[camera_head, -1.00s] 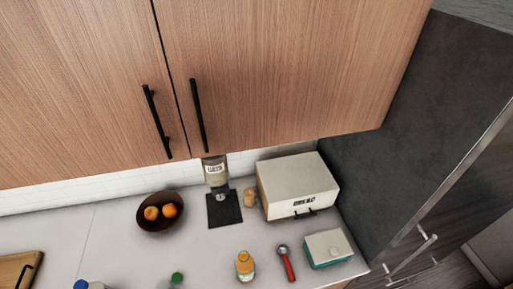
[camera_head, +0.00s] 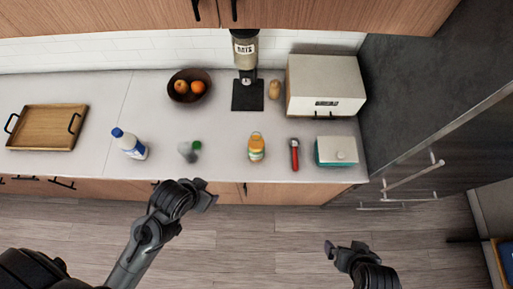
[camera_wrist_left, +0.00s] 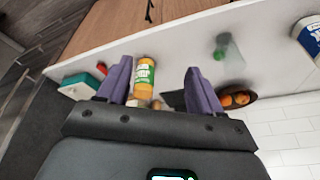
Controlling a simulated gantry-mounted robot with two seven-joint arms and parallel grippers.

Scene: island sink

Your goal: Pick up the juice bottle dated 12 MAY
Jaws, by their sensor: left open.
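An orange juice bottle (camera_head: 256,148) with a yellow, white and green label stands on the counter near its front edge. No date can be read on it. It also shows in the left wrist view (camera_wrist_left: 146,78), beside the finger on the left of that picture. My left gripper (camera_head: 207,193) is open and empty in front of the counter, to the left of the juice bottle; in the left wrist view its two purple fingers (camera_wrist_left: 158,88) are spread. My right gripper (camera_head: 345,247) is lower, in front of the counter at the right; its finger state is unclear.
Behind are a fruit bowl (camera_head: 189,97), a dispenser (camera_head: 246,60), a bread box (camera_head: 327,86) and a tray (camera_head: 47,127).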

